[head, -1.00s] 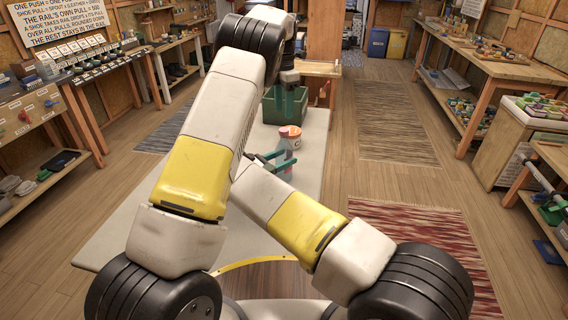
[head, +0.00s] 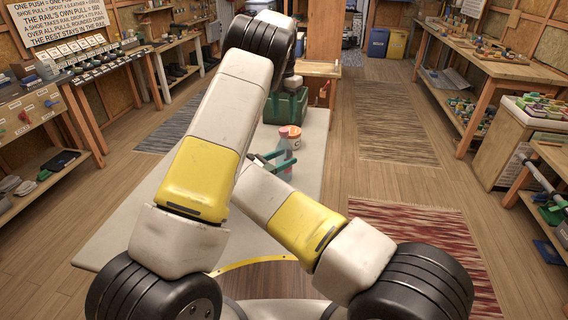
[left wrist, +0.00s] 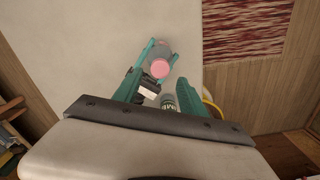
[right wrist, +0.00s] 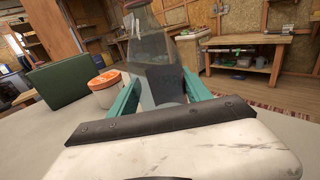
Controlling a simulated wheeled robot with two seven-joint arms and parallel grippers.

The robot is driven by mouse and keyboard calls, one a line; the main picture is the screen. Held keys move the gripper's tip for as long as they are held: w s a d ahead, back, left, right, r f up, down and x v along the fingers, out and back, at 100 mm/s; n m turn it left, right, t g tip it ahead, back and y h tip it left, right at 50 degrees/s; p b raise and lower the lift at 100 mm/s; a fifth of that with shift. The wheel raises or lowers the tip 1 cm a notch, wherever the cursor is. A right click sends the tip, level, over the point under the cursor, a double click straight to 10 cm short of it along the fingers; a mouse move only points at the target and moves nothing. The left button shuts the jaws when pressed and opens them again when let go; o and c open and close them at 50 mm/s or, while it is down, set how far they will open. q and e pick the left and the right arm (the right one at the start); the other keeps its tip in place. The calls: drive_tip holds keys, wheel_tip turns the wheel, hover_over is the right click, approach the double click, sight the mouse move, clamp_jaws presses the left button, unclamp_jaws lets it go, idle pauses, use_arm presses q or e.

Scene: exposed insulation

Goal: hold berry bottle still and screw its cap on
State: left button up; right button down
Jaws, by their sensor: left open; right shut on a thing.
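The berry bottle (head: 284,155) is a clear bluish bottle standing upright on the pale table. A pink cap (left wrist: 160,68) shows at its top; I cannot tell whether it is seated or tight. My right gripper (head: 264,160) is shut around the bottle's body, which also shows between its fingers in the right wrist view (right wrist: 157,65). My left gripper (left wrist: 160,77) is open, with the cap just beyond its fingertips in the left wrist view. Its fingers cannot be made out in the head view.
A white jar with an orange lid (head: 296,138) stands close behind the bottle. A green bin (head: 286,107) sits at the table's far end. The pale table (head: 312,165) has bare room right of the bottle.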

sight(284, 129)
use_arm(q)
drive_tip(key=shift+f, duration=2.75)
drive_tip(key=shift+c, duration=0.2)
